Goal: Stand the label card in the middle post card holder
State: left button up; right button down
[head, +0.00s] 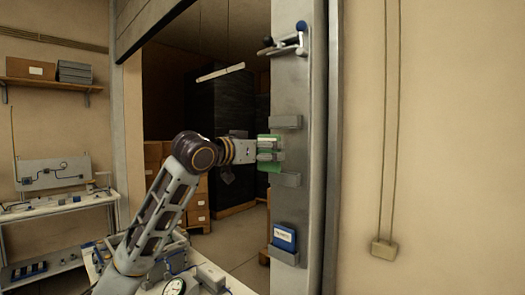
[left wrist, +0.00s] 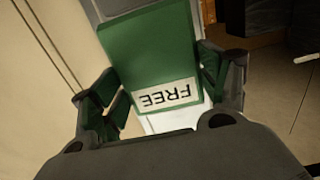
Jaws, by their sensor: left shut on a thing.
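A green label card (head: 263,165) is held by my left gripper (head: 268,150) against the grey post, between two grey card holders. In the left wrist view the card (left wrist: 150,60) shows a white strip reading FREE, upside down, between the two fingers (left wrist: 160,95). My left gripper is shut on it. The middle holder (head: 287,180) is right at the card's lower end; I cannot tell whether the card's edge is inside it. The upper holder (head: 286,122) looks empty. The bottom holder (head: 285,257) has a blue card (head: 284,238) standing in it. My right gripper is not in view.
The post (head: 291,85) carries a bracket (head: 287,42) with dark and blue parts above the holders. A cluttered workbench (head: 215,282) is below my left arm. A doorway with cartons (head: 197,205) opens behind it. The wall to the right is mostly bare.

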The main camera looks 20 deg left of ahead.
aim_at(288, 149)
pick_arm(q)
jog(key=shift+w+d, duration=0.15)
jog(key=shift+w, duration=0.4)
jog(key=shift+p+x, duration=0.85)
jog(key=shift+x, duration=2)
jog(key=shift+w+d, duration=0.2)
jog(key=shift+w, duration=0.45)
jog(key=shift+f+b, duration=0.3)
jog(key=shift+f, duration=0.9)
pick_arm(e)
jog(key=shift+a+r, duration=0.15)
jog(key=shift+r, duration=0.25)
